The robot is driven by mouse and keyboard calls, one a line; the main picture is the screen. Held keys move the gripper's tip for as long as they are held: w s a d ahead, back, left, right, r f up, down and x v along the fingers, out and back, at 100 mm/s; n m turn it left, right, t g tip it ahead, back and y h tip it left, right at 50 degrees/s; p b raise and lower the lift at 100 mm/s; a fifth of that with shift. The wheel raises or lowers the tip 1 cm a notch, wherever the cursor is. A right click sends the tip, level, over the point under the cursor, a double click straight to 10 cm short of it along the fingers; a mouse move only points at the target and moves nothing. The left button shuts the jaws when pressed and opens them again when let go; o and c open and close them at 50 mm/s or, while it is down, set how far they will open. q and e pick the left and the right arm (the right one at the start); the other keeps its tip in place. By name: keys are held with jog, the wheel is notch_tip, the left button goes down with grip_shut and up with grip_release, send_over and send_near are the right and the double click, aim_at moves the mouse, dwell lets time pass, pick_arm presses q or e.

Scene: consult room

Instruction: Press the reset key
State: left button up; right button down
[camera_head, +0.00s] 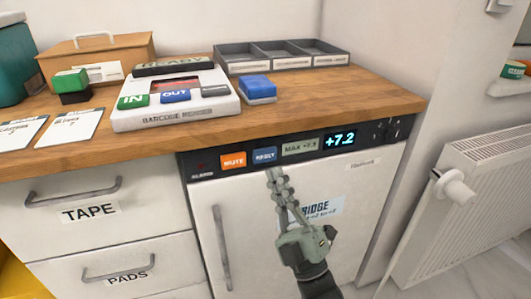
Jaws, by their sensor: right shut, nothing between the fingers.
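The blue RESET key (265,155) is on the dark control strip (365,137) along the top of the white fridge (345,240). It is to the right of the orange MUTE key (233,161). My right gripper (273,173) is shut and empty. It reaches up from below in front of the fridge door, its fingertips just under the RESET key in the picture. I cannot tell whether the tips touch the panel. My left gripper is not in view.
A wooden worktop (330,92) juts above the strip, holding a barcode reader (178,115), a blue block (257,88) and a grey tray (280,55). Drawers (105,205) are on the left, a radiator (470,205) on the right. A display (340,140) reads +7.2.

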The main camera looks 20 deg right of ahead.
jog(key=shift+s, duration=1)
